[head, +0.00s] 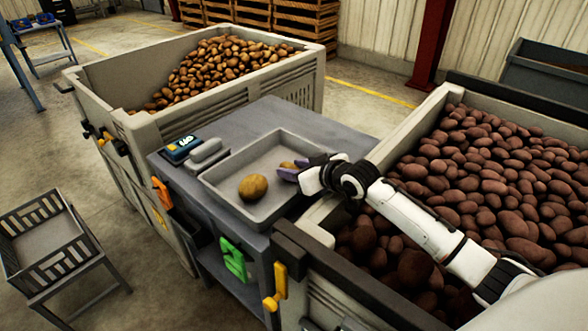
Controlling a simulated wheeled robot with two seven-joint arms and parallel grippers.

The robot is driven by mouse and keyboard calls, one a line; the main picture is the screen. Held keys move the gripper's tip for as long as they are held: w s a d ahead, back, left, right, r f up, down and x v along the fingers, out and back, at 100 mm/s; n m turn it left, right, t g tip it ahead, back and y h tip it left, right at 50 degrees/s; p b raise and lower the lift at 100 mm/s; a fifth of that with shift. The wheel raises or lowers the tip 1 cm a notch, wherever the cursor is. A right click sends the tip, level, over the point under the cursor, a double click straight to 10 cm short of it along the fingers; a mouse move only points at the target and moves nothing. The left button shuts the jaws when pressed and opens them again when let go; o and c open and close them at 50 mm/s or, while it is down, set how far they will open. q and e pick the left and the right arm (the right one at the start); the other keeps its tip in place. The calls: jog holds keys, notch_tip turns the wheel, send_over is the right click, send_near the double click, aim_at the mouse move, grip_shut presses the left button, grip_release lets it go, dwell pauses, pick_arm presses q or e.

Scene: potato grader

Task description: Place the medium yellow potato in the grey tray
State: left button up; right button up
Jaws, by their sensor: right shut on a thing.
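The grey tray (222,193) lies on the grey table between the two big bins. A larger yellow-brown potato (253,187) rests on the tray floor, left of my right gripper. I cannot tell whether this potato touches the tray floor. My left gripper is not in view.
A bin of yellow potatoes (228,66) stands behind the table, and a bin of red potatoes (490,165) stands at the right under my right arm. A blue device (181,149) and a grey object (206,151) sit left of the tray. An empty slatted crate (45,240) stands at the far left.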

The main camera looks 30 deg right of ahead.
jog(key=o, duration=1.1)
jog(key=shift+f, duration=0.1)
jog(key=v, duration=1.2)
jog(key=shift+p, duration=0.3)
